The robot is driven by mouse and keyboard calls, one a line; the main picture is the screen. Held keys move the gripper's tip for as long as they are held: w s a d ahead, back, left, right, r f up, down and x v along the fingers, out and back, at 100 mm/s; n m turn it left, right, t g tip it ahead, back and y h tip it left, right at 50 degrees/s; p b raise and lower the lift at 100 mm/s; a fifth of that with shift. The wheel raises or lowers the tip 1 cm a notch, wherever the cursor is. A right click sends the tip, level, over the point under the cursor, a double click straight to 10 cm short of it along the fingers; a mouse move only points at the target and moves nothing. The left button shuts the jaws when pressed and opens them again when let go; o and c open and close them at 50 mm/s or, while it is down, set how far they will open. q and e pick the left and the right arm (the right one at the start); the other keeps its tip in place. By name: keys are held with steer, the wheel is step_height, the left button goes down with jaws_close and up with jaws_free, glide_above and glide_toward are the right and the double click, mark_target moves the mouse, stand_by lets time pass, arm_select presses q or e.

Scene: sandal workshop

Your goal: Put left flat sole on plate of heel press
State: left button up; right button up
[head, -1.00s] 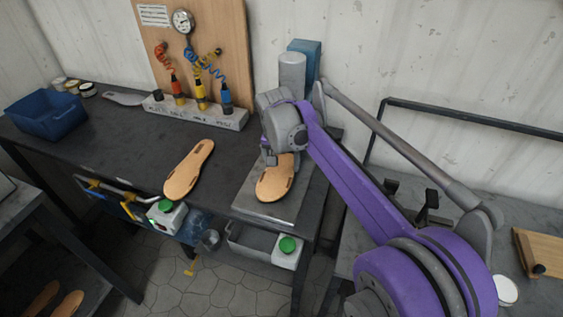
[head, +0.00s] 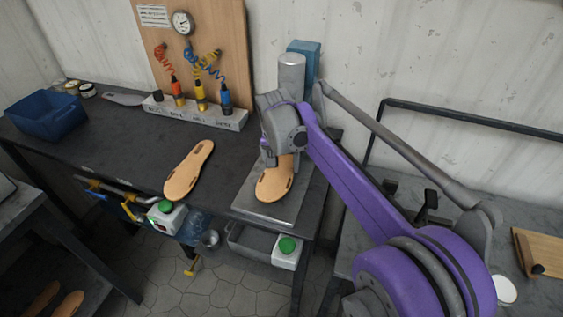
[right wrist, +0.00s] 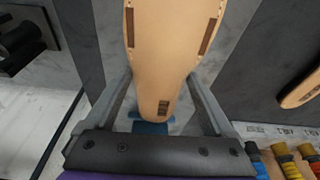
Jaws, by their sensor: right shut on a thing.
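A tan flat sole (head: 273,185) is over the grey metal plate (head: 264,212) of the heel press, long side pointing toward the front of the bench. Whether it rests fully on the plate cannot be told. My right gripper (head: 274,158) is at the sole's far end and shut on it. In the right wrist view the fingers (right wrist: 160,88) lie on either side of the narrow end of the sole (right wrist: 165,45). The press column (head: 292,72) stands behind my gripper. My left gripper is not in view.
A second tan sole (head: 189,170) lies on the dark bench (head: 110,150) left of the press. A blue bin (head: 46,117) and a hose block (head: 195,111) stand farther back. Green buttons (head: 287,244) are on boxes at the bench front.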

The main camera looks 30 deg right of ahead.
steer(key=shift+f, duration=0.4)
steer(key=o, duration=1)
steer(key=shift+r, duration=0.1)
steer(key=p+v, duration=0.1)
steer(key=v, duration=0.9)
steer(key=shift+s+a+r, duration=0.1)
steer(key=shift+a+r, duration=0.05)
steer(key=shift+r, duration=0.2)
